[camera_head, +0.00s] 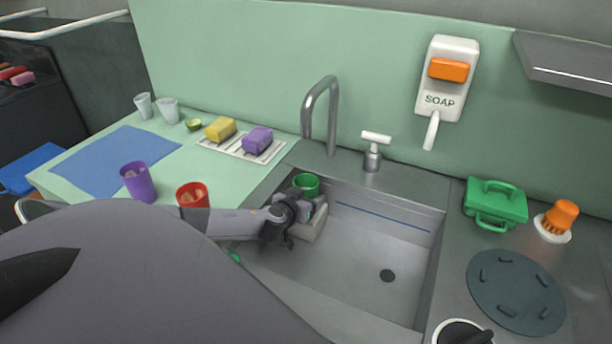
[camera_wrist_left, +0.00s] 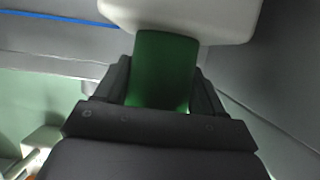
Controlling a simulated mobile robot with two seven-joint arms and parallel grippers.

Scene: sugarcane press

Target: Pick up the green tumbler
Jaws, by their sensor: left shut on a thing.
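The green tumbler (camera_head: 307,183) is inside the sink at its left back corner, its open rim facing up. My left gripper (camera_head: 297,209) reaches into the sink from the left and is at the tumbler. In the left wrist view the green tumbler (camera_wrist_left: 166,68) stands between the two dark fingers of my left gripper (camera_wrist_left: 163,88), which are shut on it. Its lower part is hidden by the gripper in the head view. A pale block-like thing (camera_head: 312,226) sits right beside the gripper and tumbler. My right gripper does not show.
A tall faucet (camera_head: 333,110) rises behind the tumbler. A purple tumbler (camera_head: 138,183) and red tumbler (camera_head: 192,196) stand on the left counter. Sponges (camera_head: 257,140) lie on a rack.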

